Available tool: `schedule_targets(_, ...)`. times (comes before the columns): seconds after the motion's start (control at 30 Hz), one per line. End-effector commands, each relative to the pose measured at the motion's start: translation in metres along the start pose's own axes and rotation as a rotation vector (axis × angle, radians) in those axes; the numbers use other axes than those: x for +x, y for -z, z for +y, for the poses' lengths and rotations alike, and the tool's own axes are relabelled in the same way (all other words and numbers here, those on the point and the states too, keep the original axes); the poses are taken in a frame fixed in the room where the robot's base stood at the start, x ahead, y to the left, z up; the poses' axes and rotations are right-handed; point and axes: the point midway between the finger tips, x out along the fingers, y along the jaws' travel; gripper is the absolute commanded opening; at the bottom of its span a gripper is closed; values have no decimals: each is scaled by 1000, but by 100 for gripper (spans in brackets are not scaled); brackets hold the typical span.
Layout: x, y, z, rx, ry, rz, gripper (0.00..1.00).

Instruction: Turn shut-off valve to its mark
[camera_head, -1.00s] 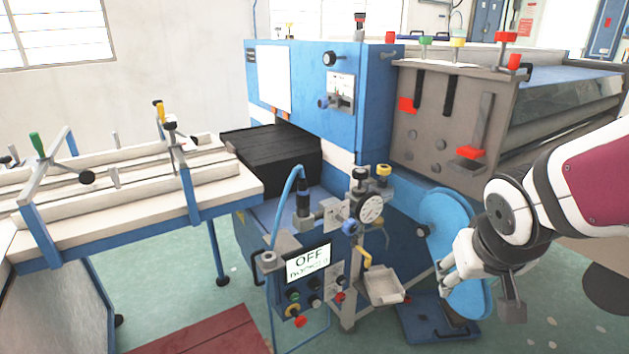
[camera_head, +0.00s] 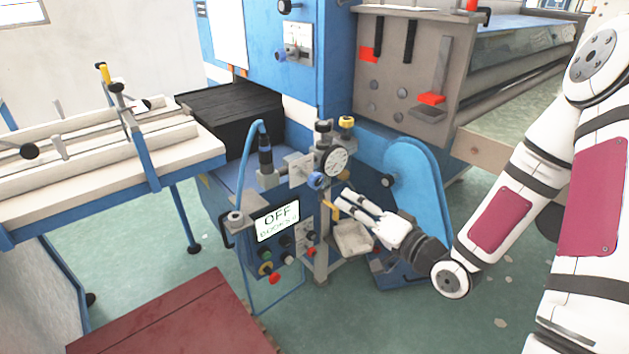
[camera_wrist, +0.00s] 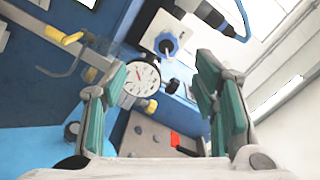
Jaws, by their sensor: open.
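A yellow lever (camera_head: 336,209), which looks like the shut-off valve's handle, hangs below the dial gauge (camera_head: 334,161) on the blue machine. In the wrist view, a yellow grip (camera_wrist: 63,37) shows at upper left, outside the left finger. My gripper (camera_head: 344,198) is open and empty, with its fingertips close to the lever. I cannot tell whether they touch it. In the wrist view, the gauge (camera_wrist: 142,78) and a blue knob (camera_wrist: 166,43) lie beyond the space between my fingers (camera_wrist: 160,70). I cannot make out the valve's mark.
A control box with a screen reading OFF (camera_head: 278,219) stands left of the lever. A blue rounded guard (camera_head: 418,185) is behind my wrist.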

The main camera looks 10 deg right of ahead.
Motion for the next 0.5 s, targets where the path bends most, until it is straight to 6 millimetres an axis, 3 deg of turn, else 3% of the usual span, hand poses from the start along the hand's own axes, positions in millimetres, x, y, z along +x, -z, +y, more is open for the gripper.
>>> schedule_targets(0.23, 7, 3, -5, 46, 50, 35, 54)
schedule_targets(0.5, 55, 4, -7, 42, 51, 33, 54)
